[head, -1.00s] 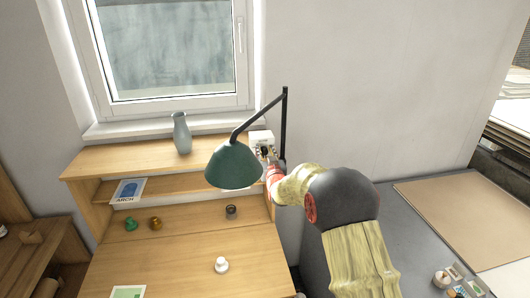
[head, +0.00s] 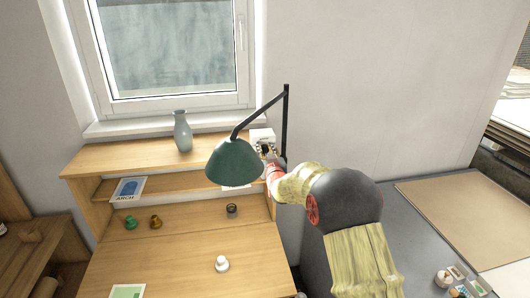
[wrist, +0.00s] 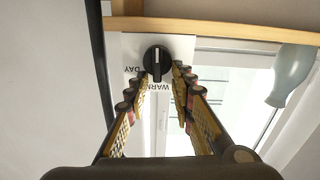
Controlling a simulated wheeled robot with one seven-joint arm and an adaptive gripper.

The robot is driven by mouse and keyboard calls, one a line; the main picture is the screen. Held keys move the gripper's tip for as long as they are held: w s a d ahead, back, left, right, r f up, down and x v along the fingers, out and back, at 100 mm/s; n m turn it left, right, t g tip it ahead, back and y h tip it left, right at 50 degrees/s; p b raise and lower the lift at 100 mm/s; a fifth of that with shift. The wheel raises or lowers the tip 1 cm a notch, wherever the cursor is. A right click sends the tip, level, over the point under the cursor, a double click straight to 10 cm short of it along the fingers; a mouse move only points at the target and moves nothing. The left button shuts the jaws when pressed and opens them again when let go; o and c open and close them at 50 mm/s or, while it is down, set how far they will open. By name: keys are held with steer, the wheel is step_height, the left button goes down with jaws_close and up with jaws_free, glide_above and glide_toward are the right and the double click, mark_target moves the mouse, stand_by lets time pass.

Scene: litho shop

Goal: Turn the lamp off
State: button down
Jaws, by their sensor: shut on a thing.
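The lamp has a green shade (head: 233,162) on a dark arm and a thin upright pole (head: 286,120), at the right end of the wooden desk unit. Behind the shade is a white switch plate (head: 262,135). In the wrist view, the plate (wrist: 132,48) carries a round black knob (wrist: 157,62) with a light pointer line running upright in the picture. The words DAY and WARM show upside down beside and below it. My gripper (wrist: 157,76) has its fingers on either side of the knob and is shut on it. In the head view, my gripper is partly hidden by the shade.
A grey-blue vase (head: 182,132) stands on the upper shelf (head: 105,162) below the window. Several small knob-like items, including a white one (head: 221,264), stand on the lower surfaces. A grey table (head: 400,225) with a brown board lies to the right.

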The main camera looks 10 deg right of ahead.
steer(key=n+b, duration=0.1)
steer(key=b, duration=0.1)
steer(key=n+b, duration=0.2)
steer(key=shift+a+f, duration=0.15)
steer(key=shift+f, duration=0.25)
steer(key=n+b, duration=0.3)
steer(key=n, duration=0.3)
steer(key=f+n+b, duration=0.1)
steer(key=n+b, duration=0.2)
steer(key=n, duration=0.4)
steer(key=a+n+b, duration=0.1)
steer(key=n+b, duration=0.3)
steer(key=n, duration=0.2)
steer(key=shift+f+n, duration=0.4)
steer(key=shift+r, duration=0.1)
steer(key=c, duration=1.9)
jaws_free()
steer(key=o, duration=0.5)
steer(key=shift+f, duration=0.3)
